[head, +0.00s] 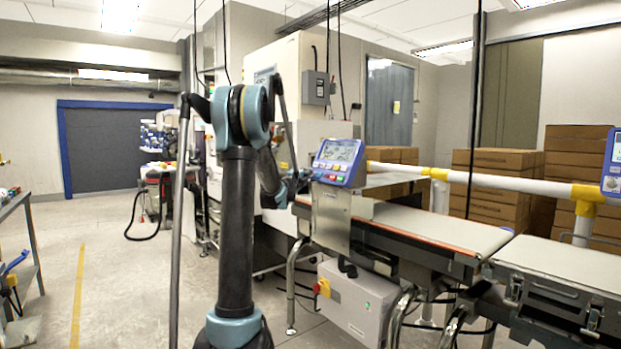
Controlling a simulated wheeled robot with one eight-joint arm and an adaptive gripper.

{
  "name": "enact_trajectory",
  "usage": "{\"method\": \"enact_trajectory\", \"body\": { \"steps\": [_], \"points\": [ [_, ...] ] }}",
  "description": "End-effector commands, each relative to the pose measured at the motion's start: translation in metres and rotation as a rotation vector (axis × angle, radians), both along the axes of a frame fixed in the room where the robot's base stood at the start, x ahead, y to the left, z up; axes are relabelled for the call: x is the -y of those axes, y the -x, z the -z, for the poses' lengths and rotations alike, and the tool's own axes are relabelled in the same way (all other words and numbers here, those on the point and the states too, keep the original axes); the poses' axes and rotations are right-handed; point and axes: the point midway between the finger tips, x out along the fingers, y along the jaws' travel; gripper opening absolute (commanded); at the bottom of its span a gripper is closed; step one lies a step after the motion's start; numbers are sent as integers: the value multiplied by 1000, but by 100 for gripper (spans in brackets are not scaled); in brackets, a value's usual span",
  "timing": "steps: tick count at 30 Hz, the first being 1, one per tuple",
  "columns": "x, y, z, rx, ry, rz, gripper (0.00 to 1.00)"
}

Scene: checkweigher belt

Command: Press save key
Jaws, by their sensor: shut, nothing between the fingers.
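The keys are too small to read, so I cannot tell which is the save key. My gripper (302,178) is shut at the panel's lower left edge, close to the keys. I cannot tell whether it touches one. My arm hides the area left of the panel.
The belt conveyor (428,229) runs right from the panel, with a white and yellow rail (490,183) behind it. Cardboard boxes (498,185) are stacked beyond. A grey cabinet (355,302) hangs under the belt. The floor at left is open, with a metal table (22,235) at the edge.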

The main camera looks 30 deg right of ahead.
Motion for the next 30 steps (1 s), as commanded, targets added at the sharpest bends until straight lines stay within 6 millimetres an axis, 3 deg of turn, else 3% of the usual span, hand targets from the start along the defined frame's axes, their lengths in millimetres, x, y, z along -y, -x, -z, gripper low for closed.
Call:
{"method": "enact_trajectory", "body": {
  "steps": [30],
  "points": [
    [-19,1,-10,0,0,-1,0]
  ]
}}
